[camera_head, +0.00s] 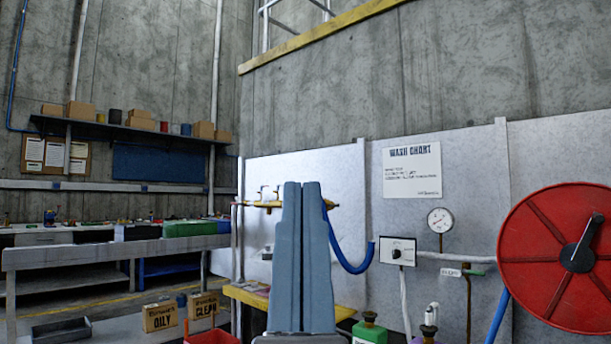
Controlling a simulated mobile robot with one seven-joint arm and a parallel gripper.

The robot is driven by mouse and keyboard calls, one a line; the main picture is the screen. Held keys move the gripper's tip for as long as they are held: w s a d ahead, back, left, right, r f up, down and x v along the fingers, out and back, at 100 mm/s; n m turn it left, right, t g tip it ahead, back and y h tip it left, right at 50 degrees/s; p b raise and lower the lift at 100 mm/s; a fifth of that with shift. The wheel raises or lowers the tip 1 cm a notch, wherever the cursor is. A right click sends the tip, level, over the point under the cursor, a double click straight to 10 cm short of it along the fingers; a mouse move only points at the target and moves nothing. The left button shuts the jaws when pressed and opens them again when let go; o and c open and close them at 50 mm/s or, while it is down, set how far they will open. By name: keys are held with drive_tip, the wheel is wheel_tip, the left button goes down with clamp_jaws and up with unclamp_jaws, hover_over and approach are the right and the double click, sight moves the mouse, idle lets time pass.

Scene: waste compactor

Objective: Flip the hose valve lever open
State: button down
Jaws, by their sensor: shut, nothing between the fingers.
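A small green lever (473,272) sticks out sideways beside a small white tag (448,272) on the pipework left of the red hose reel (537,262). The tag's text is too small to read, so I cannot be sure this is the hose valve. Brass taps (266,203) on a pipe stand at the left of the white wall panel, with a blue hose (350,266) hanging to the right. My gripper (305,186) rises in the lower middle, its two blue-grey fingers together and empty. It appears left of the green lever and apart from it, and covers part of the brass pipe.
A round gauge (440,220) and a white dial box (398,251) are on the wall panel. A green container (369,332) and a yellow-edged bench (262,302) stand below. Boxes marked oily (160,317) and clean (203,306) are at lower left.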

wheel_tip(320, 180, up, 34)
drive_tip(key=p, duration=3.1)
drive_tip(key=shift+r+p, duration=0.15)
drive_tip(key=shift+p, duration=0.2)
drive_tip(key=shift+d, duration=0.1)
